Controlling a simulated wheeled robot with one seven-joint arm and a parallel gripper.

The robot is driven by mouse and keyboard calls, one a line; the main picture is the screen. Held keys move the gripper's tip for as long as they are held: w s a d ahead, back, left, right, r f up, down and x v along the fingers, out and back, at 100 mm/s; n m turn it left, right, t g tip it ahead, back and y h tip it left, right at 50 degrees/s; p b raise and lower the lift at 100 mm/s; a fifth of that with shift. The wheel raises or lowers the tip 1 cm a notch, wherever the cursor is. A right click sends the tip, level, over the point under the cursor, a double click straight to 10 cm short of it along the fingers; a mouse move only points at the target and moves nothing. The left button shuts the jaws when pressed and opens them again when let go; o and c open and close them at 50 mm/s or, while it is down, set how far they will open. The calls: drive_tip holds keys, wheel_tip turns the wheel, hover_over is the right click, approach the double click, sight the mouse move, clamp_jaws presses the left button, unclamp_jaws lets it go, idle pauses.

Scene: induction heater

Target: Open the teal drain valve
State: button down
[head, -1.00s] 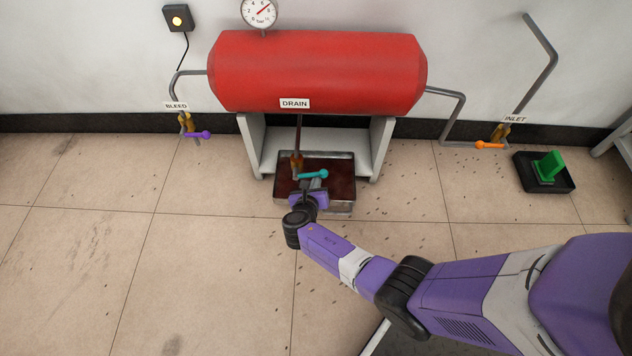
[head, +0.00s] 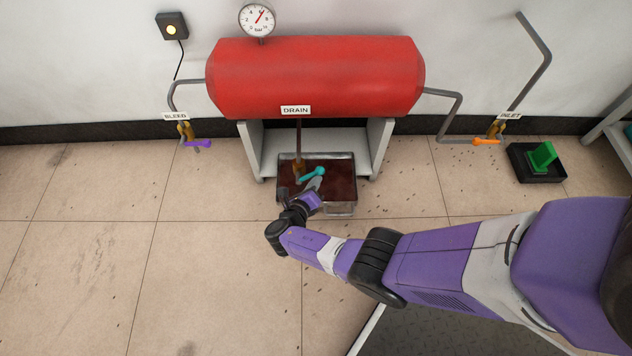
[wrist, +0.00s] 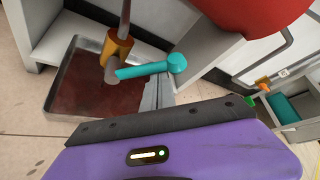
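The drain valve has a brass body (head: 298,170) on the pipe below the DRAIN label. Its teal lever (head: 312,174) points right and slightly back toward the tank. In the wrist view the teal lever (wrist: 143,70) runs right from the brass body (wrist: 117,48) to a round knob. My gripper (head: 316,184) is just in front of the lever's knob end. In the wrist view the grey fingertips (wrist: 158,92) sit together right under the knob, seemingly touching it; exact contact is hard to see. Nothing is held between them.
A metal tray (head: 345,209) with dark liquid lies under the valve. The red tank (head: 315,80) and its grey stand (head: 380,148) are close behind. The purple bleed lever (head: 200,143) is left, the orange inlet lever (head: 486,141) right.

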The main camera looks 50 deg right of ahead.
sight(316, 172)
drive_tip(key=w+n+h+b, duration=0.1)
drive_tip(key=a+r+n+h+b, duration=0.1)
drive_tip(key=n+b, duration=0.1)
drive_tip(key=shift+w+a+r+g, duration=0.15)
drive_tip(key=shift+w+r+g, duration=0.05)
drive_tip(key=shift+w+g, duration=0.2)
drive_tip(key=shift+w+a+r, duration=0.25)
drive_tip(key=shift+w+r, duration=0.05)
drive_tip(key=shift+r, duration=0.2)
drive_tip(key=shift+w+a+r+b, duration=0.15)
drive_tip(key=shift+w+a+b, duration=0.3)
drive_tip(key=shift+w, duration=0.1)
drive_tip(key=shift+w+a+r+n, duration=0.1)
drive_tip(key=shift+w+a+n, duration=0.1)
drive_tip(key=shift+w+n, duration=0.1)
drive_tip(key=shift+s+d+r+p, duration=0.15)
drive_tip(key=shift+s+d+p, duration=0.05)
drive_tip(key=shift+s+p, duration=0.25)
drive_tip(key=s+p, duration=0.1)
drive_tip(key=s+d+p, duration=0.1)
drive_tip(key=shift+s+d, duration=0.1)
drive_tip(key=shift+s, duration=0.25)
drive_tip(key=f+b+v, duration=0.1)
drive_tip(key=f+v, duration=0.1)
drive_tip(key=v, duration=0.7)
drive_tip(key=shift+s+a+f, duration=0.15)
drive_tip(key=shift+a+f, duration=0.05)
drive_tip(key=shift+a, duration=0.15)
